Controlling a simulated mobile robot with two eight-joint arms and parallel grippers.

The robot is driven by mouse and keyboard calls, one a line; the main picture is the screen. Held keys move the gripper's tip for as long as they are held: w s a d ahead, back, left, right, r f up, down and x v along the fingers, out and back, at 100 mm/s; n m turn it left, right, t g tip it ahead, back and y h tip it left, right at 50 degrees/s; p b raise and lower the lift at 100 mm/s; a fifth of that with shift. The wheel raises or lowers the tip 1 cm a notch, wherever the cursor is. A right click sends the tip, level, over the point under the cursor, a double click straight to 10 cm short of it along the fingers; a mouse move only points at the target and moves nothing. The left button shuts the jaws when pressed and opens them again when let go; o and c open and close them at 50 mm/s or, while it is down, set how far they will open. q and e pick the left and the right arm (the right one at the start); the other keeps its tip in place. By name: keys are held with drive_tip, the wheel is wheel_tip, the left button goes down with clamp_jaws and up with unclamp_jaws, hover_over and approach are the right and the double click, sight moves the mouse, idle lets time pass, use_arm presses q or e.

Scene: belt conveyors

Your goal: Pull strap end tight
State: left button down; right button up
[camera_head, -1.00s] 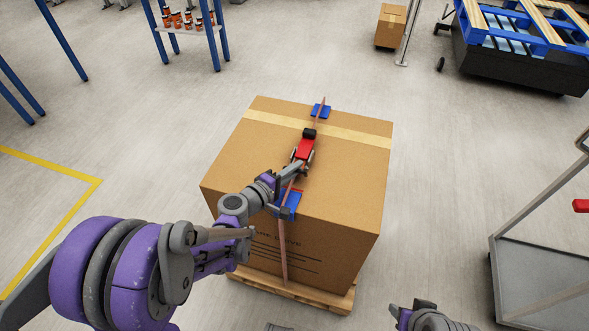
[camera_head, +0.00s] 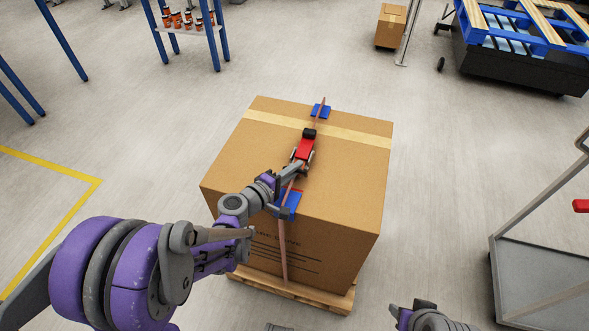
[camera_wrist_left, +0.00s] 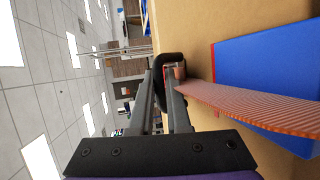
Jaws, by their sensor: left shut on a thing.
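A large cardboard box (camera_head: 345,185) has an orange-brown strap (camera_head: 284,250) running over its top and down its front face. Blue edge protectors (camera_head: 293,203) sit under the strap at the front edge and at the far edge (camera_head: 320,111). A red tensioner (camera_head: 305,149) with a black part lies on the strap on top. My left gripper (camera_head: 297,168) is just in front of it, low over the box top. In the left wrist view the strap (camera_wrist_left: 245,107) runs to the closed fingertips (camera_wrist_left: 168,75); the exact grip is partly hidden. Part of my right arm shows at the bottom right.
The box stands on a wooden pallet (camera_head: 290,290). A grey metal-framed cart (camera_head: 540,270) stands at the right. A blue-legged shelf (camera_head: 190,30) and a smaller box (camera_head: 390,25) are farther back.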

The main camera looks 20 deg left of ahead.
idle(0.5)
use_arm(q)
drive_tip(key=s, duration=1)
drive_tip(key=shift+a, duration=0.15)
drive_tip(key=c, duration=1.2)
unclamp_jaws()
drive_tip(key=shift+o, duration=0.2)
drive_tip(key=v, duration=1.1)
drive_tip(key=shift+p, duration=0.45)
drive_tip(key=shift+w, duration=0.15)
